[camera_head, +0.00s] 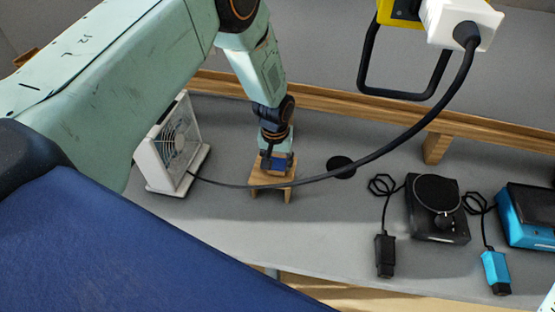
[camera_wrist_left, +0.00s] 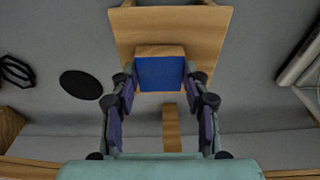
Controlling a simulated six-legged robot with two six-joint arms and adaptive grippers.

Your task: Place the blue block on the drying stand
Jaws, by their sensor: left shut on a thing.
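My left gripper (camera_head: 274,152) points down over a small wooden stand (camera_head: 270,183) on the grey bench. It is shut on the blue block (camera_head: 283,162). In the left wrist view the fingers (camera_wrist_left: 160,80) sit on either side of the block (camera_wrist_left: 160,74), whose blue face and wood-coloured edge show. The block is over the stand's square wooden top (camera_wrist_left: 205,30), near one edge of it. I cannot tell whether the block touches the top. The fingers partly hide the block in the head view. My right gripper is not in view.
A white fan (camera_head: 172,150) stands just left of the stand. A black disc (camera_head: 341,167) lies to the right. Black (camera_head: 437,208) and blue (camera_head: 530,215) devices with cords stand further right.

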